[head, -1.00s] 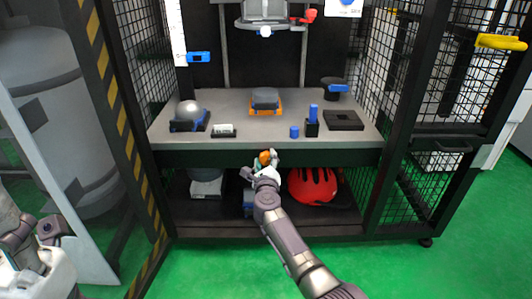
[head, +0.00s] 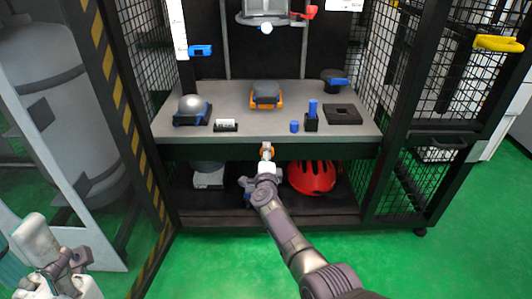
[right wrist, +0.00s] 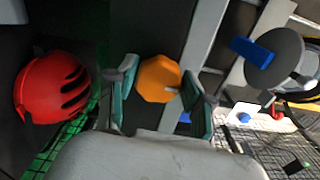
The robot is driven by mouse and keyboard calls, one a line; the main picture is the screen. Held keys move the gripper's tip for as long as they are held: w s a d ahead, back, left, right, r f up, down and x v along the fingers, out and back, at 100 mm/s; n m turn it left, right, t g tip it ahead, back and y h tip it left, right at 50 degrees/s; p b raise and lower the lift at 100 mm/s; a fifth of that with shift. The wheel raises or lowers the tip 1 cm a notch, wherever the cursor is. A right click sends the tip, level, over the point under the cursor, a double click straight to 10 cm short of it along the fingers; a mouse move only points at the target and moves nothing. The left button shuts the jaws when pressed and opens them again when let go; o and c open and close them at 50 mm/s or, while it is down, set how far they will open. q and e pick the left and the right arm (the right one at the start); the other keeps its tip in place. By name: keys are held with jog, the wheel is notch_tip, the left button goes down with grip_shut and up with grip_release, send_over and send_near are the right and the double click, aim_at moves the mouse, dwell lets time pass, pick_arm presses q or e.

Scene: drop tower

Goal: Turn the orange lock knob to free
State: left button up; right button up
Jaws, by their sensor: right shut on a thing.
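The orange lock knob (head: 270,152) is on the front edge of the bench, below the tabletop. In the right wrist view the orange knob (right wrist: 157,79) is a faceted disc with a short pale mark towards its right edge. My right gripper (head: 267,160) reaches it from the front. In the right wrist view its teal-padded fingers (right wrist: 160,92) are on either side of the knob, shut on it. My left gripper (head: 68,265) is at the lower left, far from the bench; its finger opening is unclear.
On the bench top (head: 240,125) are a dome on a blue-black base (head: 192,108), an orange-footed block (head: 265,94), a blue cylinder (head: 294,126) and a black square holder (head: 342,114). A red helmet (head: 312,177) lies on the lower shelf. Mesh walls flank the bench.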

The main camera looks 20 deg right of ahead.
jog(key=shift+a+f+n, duration=0.15)
jog(key=shift+a+n, duration=0.05)
jog(key=shift+n, duration=0.3)
jog(key=o, duration=1.1)
